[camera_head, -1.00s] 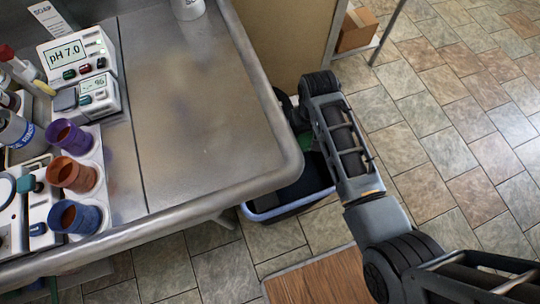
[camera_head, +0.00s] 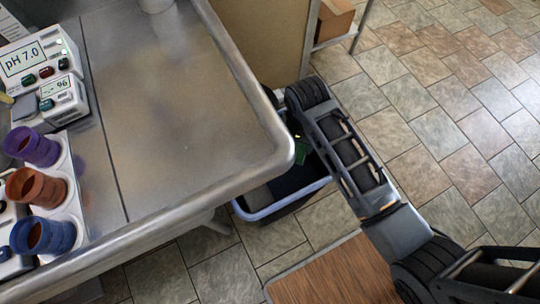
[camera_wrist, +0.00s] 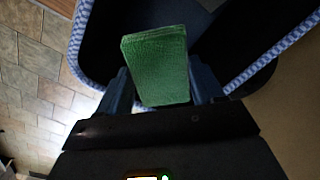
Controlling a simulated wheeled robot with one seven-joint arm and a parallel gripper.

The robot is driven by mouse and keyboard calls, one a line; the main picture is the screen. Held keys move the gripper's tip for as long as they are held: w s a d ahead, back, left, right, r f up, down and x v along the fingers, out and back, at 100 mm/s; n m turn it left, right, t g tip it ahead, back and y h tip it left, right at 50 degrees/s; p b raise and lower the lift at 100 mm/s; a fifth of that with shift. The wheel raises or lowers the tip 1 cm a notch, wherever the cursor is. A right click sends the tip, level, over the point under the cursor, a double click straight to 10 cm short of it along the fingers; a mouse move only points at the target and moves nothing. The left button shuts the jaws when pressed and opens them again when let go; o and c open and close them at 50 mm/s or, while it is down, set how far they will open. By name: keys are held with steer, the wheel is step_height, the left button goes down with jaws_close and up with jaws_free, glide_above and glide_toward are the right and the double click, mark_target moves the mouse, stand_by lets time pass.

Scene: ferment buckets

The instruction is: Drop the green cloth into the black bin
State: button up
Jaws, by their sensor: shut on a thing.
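The green cloth (camera_wrist: 157,66) is a folded, thick block held between the two fingers of my gripper (camera_wrist: 160,88) in the wrist view. My gripper is shut on it. The black bin, with a pale blue-white rim (camera_wrist: 82,45), lies beyond and around the cloth in that view, its dark inside behind it. In the head view a small part of the green cloth (camera_head: 302,154) shows over the dark bin (camera_head: 318,184). My arm and the table corner hide much of the bin and most of my gripper there.
A steel table (camera_head: 180,110) with a rounded raised edge stands beside and partly over the bin. Orange, purple and blue cups (camera_head: 36,186) and a pH meter (camera_head: 35,62) are at its left. A cardboard box (camera_head: 335,18) sits on a shelf at the back. Tiled floor is open to the right.

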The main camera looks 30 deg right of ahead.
step_height(320, 180, down, 4)
steer(key=b, duration=0.3)
steer(key=o, duration=1.1)
step_height(320, 180, up, 5)
steer(key=shift+d+f, duration=0.15)
steer(key=shift+f, duration=0.05)
steer(key=s+d+r, duration=0.6)
steer(key=d, duration=0.3)
steer(key=shift+d+r, duration=0.2)
steer(key=shift+d, duration=0.15)
